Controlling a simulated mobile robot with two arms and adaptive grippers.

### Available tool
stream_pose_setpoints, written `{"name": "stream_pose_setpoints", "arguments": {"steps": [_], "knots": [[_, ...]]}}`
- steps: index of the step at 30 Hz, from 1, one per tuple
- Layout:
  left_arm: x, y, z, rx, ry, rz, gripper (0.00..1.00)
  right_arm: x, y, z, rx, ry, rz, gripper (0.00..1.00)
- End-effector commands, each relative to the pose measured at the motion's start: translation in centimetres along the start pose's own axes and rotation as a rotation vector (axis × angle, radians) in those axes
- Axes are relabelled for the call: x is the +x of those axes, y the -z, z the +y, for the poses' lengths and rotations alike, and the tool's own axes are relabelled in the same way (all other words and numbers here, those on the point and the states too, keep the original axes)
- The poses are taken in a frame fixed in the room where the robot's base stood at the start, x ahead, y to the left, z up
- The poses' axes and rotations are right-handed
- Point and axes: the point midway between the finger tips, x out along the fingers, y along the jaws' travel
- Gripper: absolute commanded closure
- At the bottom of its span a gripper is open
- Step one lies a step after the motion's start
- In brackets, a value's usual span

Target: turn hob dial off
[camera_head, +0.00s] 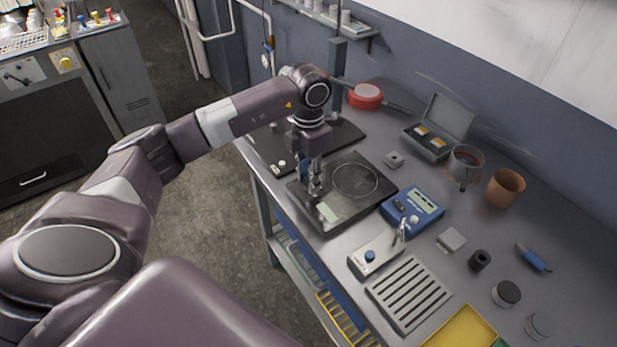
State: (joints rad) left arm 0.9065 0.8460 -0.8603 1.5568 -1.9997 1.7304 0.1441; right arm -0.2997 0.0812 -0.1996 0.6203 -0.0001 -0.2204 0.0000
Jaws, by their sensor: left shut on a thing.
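The black hob (355,207) sits on the bench with a round ring marked on its top and a pale panel at its front corner. My left gripper (316,190) points down over the hob's left side, beside the ring. Its fingers are shut at the hob's control area, on what appears to be the hob dial. The fingers hide the dial, so its setting cannot be read. My right gripper is not in view.
Behind the hob lies another dark plate (268,148) with small light knobs. A red pan (366,95) is at the back. A blue meter (413,210), a slotted grey tray (408,294) and a copper cup (505,188) stand to the right.

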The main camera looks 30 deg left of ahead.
Motion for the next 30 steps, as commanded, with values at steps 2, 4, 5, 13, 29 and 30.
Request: {"name": "stream_pose_setpoints", "arguments": {"steps": [2, 4, 5, 13, 29, 30], "knots": [[-0.2, -0.1, 0.1, -0.004, -0.002, -0.005, 1.0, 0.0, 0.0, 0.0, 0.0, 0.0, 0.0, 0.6], [-0.2, -0.1, 0.1, -0.003, -0.002, -0.005, 0.7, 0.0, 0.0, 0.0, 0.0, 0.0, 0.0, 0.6], [-0.2, -0.1, 0.1, -0.003, -0.002, -0.005, 0.67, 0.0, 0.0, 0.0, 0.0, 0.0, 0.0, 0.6], [-0.1, -0.1, 0.1, -0.001, -0.001, -0.002, 0.58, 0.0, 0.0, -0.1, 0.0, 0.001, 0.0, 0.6], [-7.5, -0.2, 0.1, 0.0, -0.003, -0.007, 0.58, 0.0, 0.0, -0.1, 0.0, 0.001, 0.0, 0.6], [-8.3, -0.2, 0.1, 0.0, -0.003, -0.007, 0.58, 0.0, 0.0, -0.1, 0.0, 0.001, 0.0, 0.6]]}}
